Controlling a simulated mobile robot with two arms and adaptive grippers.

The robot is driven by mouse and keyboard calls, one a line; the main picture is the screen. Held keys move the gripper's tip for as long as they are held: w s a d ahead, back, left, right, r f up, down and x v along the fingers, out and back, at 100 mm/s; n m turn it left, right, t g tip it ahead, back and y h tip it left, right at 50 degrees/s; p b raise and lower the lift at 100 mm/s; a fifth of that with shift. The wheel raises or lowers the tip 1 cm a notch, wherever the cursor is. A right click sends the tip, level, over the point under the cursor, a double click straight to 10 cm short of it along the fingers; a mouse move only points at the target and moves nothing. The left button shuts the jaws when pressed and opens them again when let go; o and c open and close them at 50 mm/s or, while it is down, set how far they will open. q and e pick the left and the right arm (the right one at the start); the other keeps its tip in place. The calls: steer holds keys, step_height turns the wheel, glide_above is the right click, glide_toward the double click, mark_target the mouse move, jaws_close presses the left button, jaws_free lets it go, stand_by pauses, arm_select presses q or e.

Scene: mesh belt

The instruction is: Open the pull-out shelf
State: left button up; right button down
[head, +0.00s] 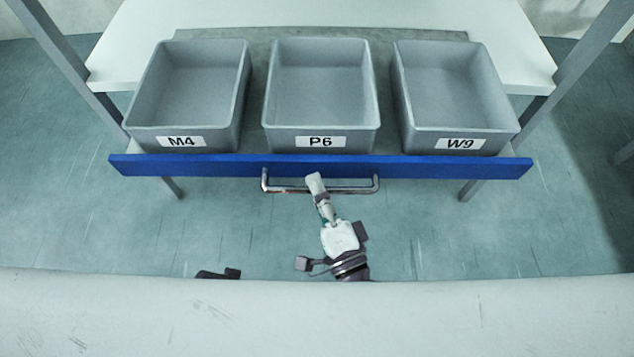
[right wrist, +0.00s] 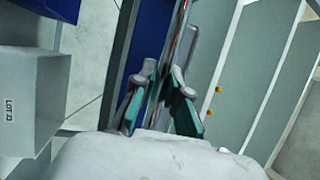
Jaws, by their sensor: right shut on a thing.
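The pull-out shelf shows in the head view with a long blue front panel (head: 200,167), and it stands out in front of the white board behind it. A metal bar handle (head: 355,190) is fixed to the middle of the panel. My right gripper (head: 315,183) is shut on the handle bar, left of its middle. In the right wrist view the handle (right wrist: 182,28) runs between the two fingers of the right gripper (right wrist: 164,80). My left gripper is not in view; only a small dark part shows at the bottom left of my right arm.
Three empty grey bins stand side by side on the shelf: M4 (head: 150,138), P6 (head: 290,142) and W9 (head: 425,141). Grey frame posts (head: 52,42) rise on both sides. A pale surface (head: 320,315) crosses the bottom of the head view. Floor in front of the panel is clear.

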steer(key=c, duration=1.2)
jaws_free()
steer(key=v, duration=1.2)
